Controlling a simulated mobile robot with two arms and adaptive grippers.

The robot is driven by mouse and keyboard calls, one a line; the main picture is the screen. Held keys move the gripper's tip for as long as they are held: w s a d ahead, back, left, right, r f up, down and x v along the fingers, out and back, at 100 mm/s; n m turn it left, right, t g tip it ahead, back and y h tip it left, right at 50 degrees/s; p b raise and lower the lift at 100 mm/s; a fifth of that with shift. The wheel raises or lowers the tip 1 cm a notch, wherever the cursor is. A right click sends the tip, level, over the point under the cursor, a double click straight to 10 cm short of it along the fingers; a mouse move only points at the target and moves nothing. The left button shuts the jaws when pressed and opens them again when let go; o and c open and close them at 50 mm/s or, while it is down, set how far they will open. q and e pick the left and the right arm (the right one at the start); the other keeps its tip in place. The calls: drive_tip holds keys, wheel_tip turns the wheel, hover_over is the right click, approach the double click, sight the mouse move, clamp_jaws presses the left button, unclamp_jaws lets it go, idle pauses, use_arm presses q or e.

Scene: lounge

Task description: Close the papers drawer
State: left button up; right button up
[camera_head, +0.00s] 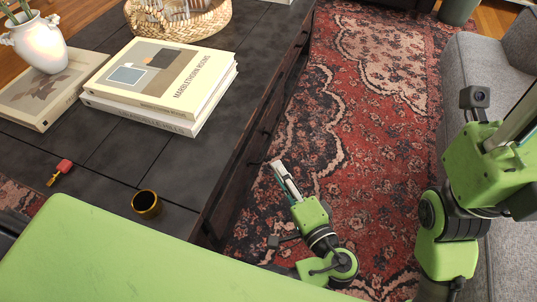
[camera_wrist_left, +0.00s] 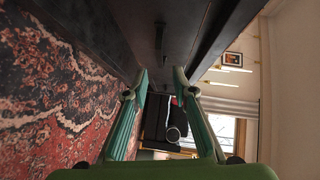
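The dark coffee table (camera_head: 185,150) fills the left of the head view, and its drawer front (camera_head: 245,150) with small dark handles runs along its right side. In the left wrist view the dark drawer side (camera_wrist_left: 140,30) fills the top, with handles (camera_wrist_left: 160,62) in line. I cannot tell which drawer is the papers drawer or how far any drawer stands out. My left gripper (camera_head: 280,172) is low beside this side of the table. Its two fingers are apart with nothing between them in the left wrist view (camera_wrist_left: 161,85). My right gripper (camera_head: 515,120) shows only partly at the right edge.
Books (camera_head: 165,75), a white vase (camera_head: 38,42), a woven basket (camera_head: 185,25), a dark gold-rimmed cup (camera_head: 146,204) and a small red item (camera_head: 62,168) are on the tabletop. A red patterned rug (camera_head: 350,130) lies clear between the table and a grey sofa (camera_head: 490,60).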

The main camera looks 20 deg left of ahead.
use_arm(q)
drive_tip(key=b+x, duration=0.2)
drive_tip(key=x, duration=0.6)
drive_tip(key=shift+w, duration=0.15)
drive_tip(key=shift+a, duration=0.1)
clamp_jaws()
